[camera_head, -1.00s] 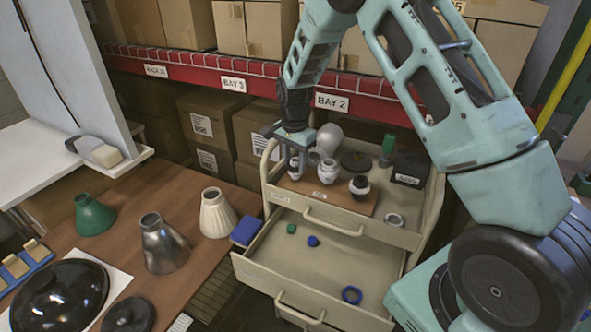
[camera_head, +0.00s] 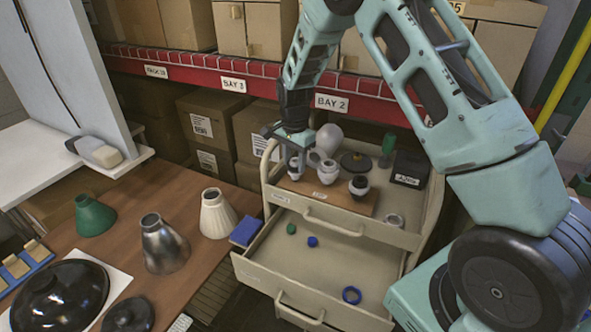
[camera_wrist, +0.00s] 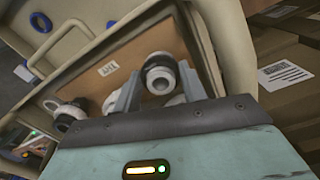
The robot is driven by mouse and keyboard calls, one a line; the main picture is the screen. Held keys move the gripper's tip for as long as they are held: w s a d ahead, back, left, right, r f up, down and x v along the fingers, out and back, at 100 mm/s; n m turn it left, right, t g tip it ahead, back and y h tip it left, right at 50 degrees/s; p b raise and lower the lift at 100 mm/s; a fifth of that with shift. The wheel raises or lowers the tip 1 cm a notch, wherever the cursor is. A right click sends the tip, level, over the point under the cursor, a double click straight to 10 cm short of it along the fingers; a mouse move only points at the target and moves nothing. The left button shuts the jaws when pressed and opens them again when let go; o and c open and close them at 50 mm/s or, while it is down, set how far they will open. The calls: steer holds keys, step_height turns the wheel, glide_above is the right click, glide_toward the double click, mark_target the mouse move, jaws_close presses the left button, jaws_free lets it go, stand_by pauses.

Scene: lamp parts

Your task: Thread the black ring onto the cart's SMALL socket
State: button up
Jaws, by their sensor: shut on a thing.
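My gripper (camera_head: 297,160) points down over the left end of the wooden board (camera_head: 340,198) on the cart's top. In the wrist view, its two grey fingers (camera_wrist: 158,88) close on either side of a white-rimmed round piece with a dark opening. The black ring (camera_wrist: 157,61) shows as a dark band against this piece, between the fingers. The fingers partly hide the socket there, so I cannot tell how far the ring sits around it. A white socket (camera_head: 328,171) stands in the middle of the board, and a black-topped one (camera_head: 358,186) at the right.
A pale bulb (camera_head: 329,137), a green bottle (camera_head: 387,147) and a black box (camera_head: 409,170) stand behind the board. The open drawer (camera_head: 300,262) holds blue rings and a green piece. Lamp shades (camera_head: 217,215) stand on the table at left.

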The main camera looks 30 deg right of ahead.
steer(key=m, duration=0.1)
steer(key=m+p, duration=0.1)
steer(key=m, duration=0.2)
steer(key=shift+s+f, duration=0.1)
steer(key=shift+f, duration=0.15)
steer(key=shift+f+m+p, duration=0.15)
steer(key=shift+m+p, duration=0.25)
steer(key=shift+m, duration=0.8)
steer(key=shift+m+p, duration=0.45)
steer(key=shift+m, duration=0.35)
steer(key=m+p, duration=0.2)
steer(key=m, duration=0.3)
steer(key=shift+m+p, duration=0.3)
